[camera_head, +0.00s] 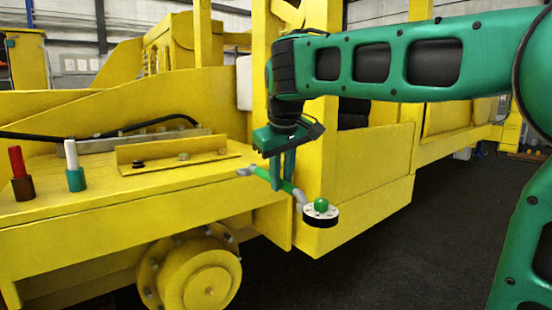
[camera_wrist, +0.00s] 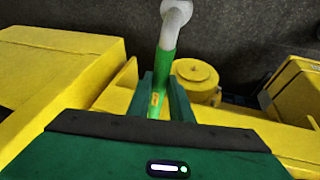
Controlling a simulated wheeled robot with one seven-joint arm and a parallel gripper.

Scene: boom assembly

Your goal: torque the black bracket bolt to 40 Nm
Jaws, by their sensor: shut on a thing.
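My gripper (camera_head: 283,180) is shut on a green-handled tool with grey ends, which looks like a wrench (camera_head: 262,173). One grey end points left over the deck edge, the other right toward a round disc. In the wrist view the handle (camera_wrist: 167,65) runs up from between the fingers to a rounded grey head. The black bolt (camera_head: 138,163) sits at the left of a yellow angle bracket (camera_head: 170,151) on the deck. My gripper is to its right, apart from it. Paler bolts (camera_head: 184,156) share that bracket. The black bolt is not identifiable in the wrist view.
A red peg in a brown holder (camera_head: 22,187) and a white peg in a green holder (camera_head: 76,180) stand at the deck's left. A white-topped black disc with a green ball (camera_head: 320,212) is near the tool's right end. A yellow post stands behind my gripper.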

